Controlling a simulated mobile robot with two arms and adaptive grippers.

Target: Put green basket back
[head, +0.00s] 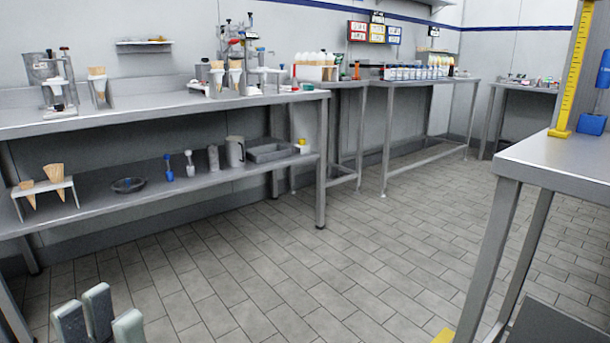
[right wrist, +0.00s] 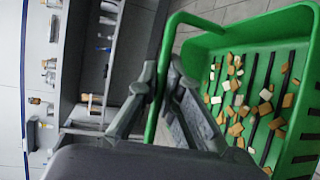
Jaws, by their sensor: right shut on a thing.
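The green basket (right wrist: 247,28) fills the right side of the right wrist view. It is tilted in that picture and has dark slots in its floor. Several small tan and white pieces lie in it. My right gripper (right wrist: 168,92) is shut on the basket's green handle, and its fingers hide part of the handle. The basket and my right gripper do not show in the head view. My left gripper (head: 98,318) is at the bottom left of the head view, with its fingers apart and nothing between them.
A long steel bench (head: 150,114) with a lower shelf (head: 100,206) stands at the left, holding cones and utensils. Another steel table (head: 560,160) stands close at the right. Tables with bottles (head: 415,73) line the back. The tiled floor (head: 290,260) between is clear.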

